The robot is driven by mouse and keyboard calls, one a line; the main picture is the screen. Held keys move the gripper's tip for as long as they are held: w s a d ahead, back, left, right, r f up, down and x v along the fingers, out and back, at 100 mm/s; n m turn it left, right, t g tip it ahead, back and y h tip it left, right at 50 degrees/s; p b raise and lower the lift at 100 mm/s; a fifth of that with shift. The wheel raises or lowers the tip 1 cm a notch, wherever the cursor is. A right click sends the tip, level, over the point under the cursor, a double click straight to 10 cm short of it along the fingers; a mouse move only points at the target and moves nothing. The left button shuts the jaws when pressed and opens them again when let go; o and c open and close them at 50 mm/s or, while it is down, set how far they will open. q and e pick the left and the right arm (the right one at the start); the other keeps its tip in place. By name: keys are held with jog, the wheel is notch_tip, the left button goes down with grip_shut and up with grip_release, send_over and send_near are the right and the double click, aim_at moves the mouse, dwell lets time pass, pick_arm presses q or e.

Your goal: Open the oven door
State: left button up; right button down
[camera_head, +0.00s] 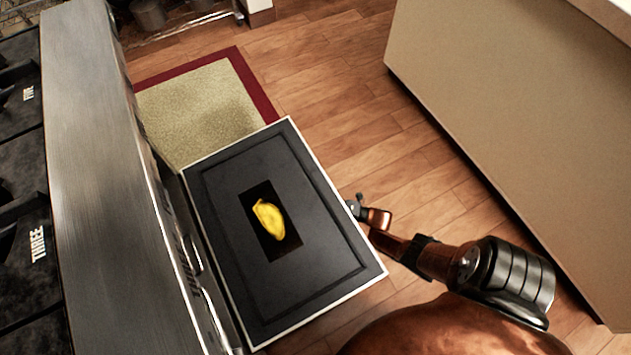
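The oven door (330,255) is swung down from the range and lies about flat, its dark inner face up with a pale rim. A dark rectangular window sits in its middle, and a yellow object (268,219) shows there; I cannot tell whether it lies on the glass or is seen through it. My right gripper (362,212) is at the door's outer right edge, partly hidden by its own links and the door. I cannot tell whether it touches the door or how far its fingers are apart. My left gripper is out of view.
The range (95,150) with its steel front and black cooktop fills the left side. A green mat with a red border (200,110) lies on the wooden floor beyond the door. A beige cabinet (510,130) stands at the right, with bare floor between it and the door.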

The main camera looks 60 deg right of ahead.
jog(key=shift+w+d+r, duration=0.15)
jog(key=shift+w+r, duration=0.05)
jog(key=shift+w, duration=0.1)
jog(key=c, duration=2.2)
grip_release()
jog(key=o, duration=0.5)
jog(key=shift+s+f, duration=0.15)
jog(key=shift+c, duration=0.2)
jog(key=shift+s, duration=0.1)
jog(key=v, duration=1.1)
jog(key=shift+s, duration=0.4)
jog(key=shift+d, duration=0.1)
